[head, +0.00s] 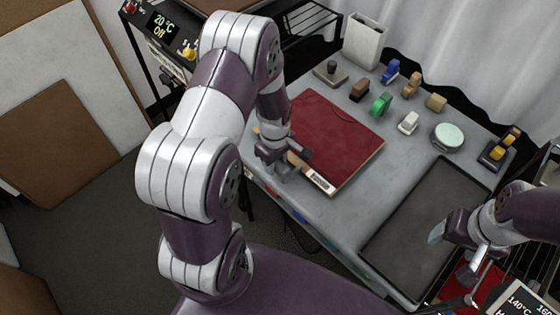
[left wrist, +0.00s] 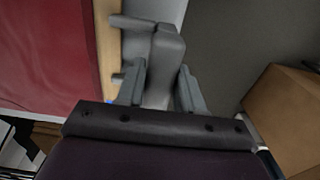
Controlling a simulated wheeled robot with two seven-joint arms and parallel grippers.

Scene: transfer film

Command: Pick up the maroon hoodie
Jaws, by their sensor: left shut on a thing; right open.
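A flat maroon panel (head: 330,135), with a wooden edge and a white label, lies on the grey table; I cannot tell whether it is the hoodie. It also fills the left of the left wrist view (left wrist: 45,60). My left gripper (head: 277,158) is at the panel's left edge. In the left wrist view its fingers (left wrist: 160,92) are shut on a grey block-like piece (left wrist: 167,55) beside the wooden edge. I cannot tell whether that piece is fixed to the panel. My right gripper (head: 458,248) is open above the dark tray's right edge. A red patch (head: 462,280) shows below it, partly hidden.
A dark tray (head: 425,200) lies on the table's right half. Several coloured stamp-like blocks, a round pale green pad (head: 447,137) and a white bin (head: 364,40) stand along the back. Dials and a display (head: 165,25) are at the upper left.

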